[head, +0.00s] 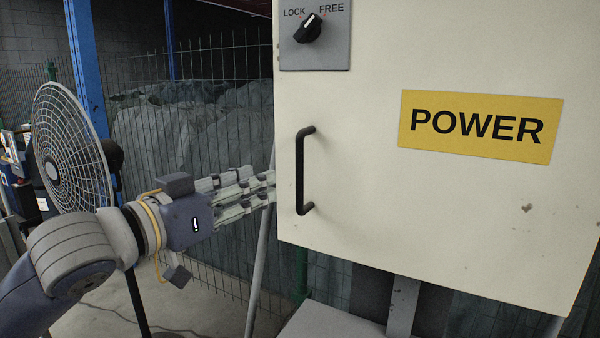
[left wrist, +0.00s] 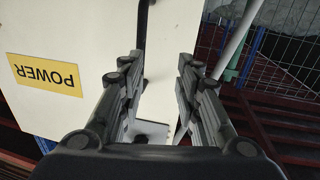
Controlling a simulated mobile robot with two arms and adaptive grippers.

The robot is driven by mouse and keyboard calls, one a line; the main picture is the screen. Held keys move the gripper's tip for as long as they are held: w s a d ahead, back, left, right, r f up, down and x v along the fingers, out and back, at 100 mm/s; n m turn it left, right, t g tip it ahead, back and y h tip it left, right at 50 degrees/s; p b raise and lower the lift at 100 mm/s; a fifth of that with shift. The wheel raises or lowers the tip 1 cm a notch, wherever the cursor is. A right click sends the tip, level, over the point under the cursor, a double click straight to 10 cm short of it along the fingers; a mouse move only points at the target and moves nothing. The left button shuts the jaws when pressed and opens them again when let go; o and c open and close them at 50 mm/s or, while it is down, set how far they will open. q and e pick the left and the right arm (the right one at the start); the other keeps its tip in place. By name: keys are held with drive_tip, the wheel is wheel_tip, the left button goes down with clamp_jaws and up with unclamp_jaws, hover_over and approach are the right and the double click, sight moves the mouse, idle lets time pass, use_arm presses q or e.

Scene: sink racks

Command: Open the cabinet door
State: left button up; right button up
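The cabinet door (head: 400,215) is a cream panel that looks closed, with a yellow POWER label (head: 480,127). A black bar handle (head: 299,172) stands upright near its left edge. My left gripper (head: 271,187) is just left of the handle in the head view, its fingers pointing right. In the left wrist view my left gripper (left wrist: 158,64) is open, with its two fingers apart. The dark handle (left wrist: 142,25) shows there beyond the gap between the fingertips, and I see no grip on it. My right gripper is not in view.
A LOCK/FREE knob (head: 308,28) above the handle points toward FREE. A round fan (head: 70,150) stands at the left, behind my left arm. A wire fence (head: 200,100) with covered piles behind it runs left of the cabinet. A slanted grey pole (head: 262,260) stands near the gripper.

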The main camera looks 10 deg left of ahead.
sight(297, 171)
use_arm(q)
drive_tip(key=shift+m, duration=0.4)
drive_tip(key=w+d+p, duration=0.1)
drive_tip(key=w+d, duration=0.1)
drive_tip(key=w+d+p, duration=0.1)
drive_tip(key=w+d, duration=0.1)
drive_tip(key=w+d+r+p, duration=0.1)
drive_tip(key=w+d, duration=0.1)
drive_tip(key=shift+w+d, duration=0.2)
drive_tip(key=shift+d, duration=0.2)
drive_tip(key=shift+c, duration=0.2)
clamp_jaws()
